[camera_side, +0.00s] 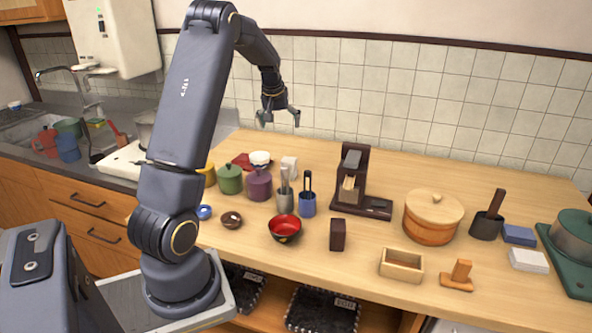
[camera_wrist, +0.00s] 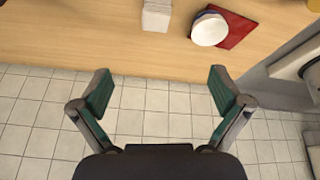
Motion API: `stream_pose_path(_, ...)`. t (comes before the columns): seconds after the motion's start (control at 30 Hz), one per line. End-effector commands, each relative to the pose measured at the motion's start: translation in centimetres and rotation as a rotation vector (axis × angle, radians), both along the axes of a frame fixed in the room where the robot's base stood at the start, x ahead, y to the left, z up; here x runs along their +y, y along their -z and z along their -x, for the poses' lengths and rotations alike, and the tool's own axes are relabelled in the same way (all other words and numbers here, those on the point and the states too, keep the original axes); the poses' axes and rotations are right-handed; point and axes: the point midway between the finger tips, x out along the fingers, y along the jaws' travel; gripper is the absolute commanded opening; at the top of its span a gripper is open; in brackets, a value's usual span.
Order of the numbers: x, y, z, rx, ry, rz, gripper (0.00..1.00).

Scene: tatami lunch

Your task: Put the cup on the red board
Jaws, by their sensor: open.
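A white cup (camera_side: 260,157) with a dark lower part stands at the back left of the wooden table. The red board (camera_side: 240,160) lies flat under or right against it; the cup hides part of the board. In the wrist view the cup (camera_wrist: 209,30) overlaps the board (camera_wrist: 236,30), with red showing on more than one side. I cannot tell how fully its base rests there. My gripper (camera_side: 279,120) is open and empty, high above the back of the table and apart from the cup. Its two spread fingers also show in the wrist view (camera_wrist: 160,78).
A white block (camera_side: 289,166) stands right beside the cup. Green (camera_side: 230,179) and purple (camera_side: 259,185) lidded pots stand in front. A utensil holder (camera_side: 285,201), a red bowl (camera_side: 285,228) and a tall dark wooden device (camera_side: 352,180) are nearby. The tiled wall (camera_side: 420,95) is behind.

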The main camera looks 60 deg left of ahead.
Motion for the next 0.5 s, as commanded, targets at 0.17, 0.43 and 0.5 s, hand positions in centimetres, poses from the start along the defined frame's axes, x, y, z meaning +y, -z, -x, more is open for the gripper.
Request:
stream_pose_path(0.17,-16.8,-7.8,-0.6,-0.052,0.313,0.012,1.0)
stream_pose_path(0.43,-35.2,-10.3,9.1,-0.07,0.774,-0.032,1.0)
stream_pose_path(0.5,-37.5,-9.6,11.7,-0.068,0.861,-0.052,1.0)
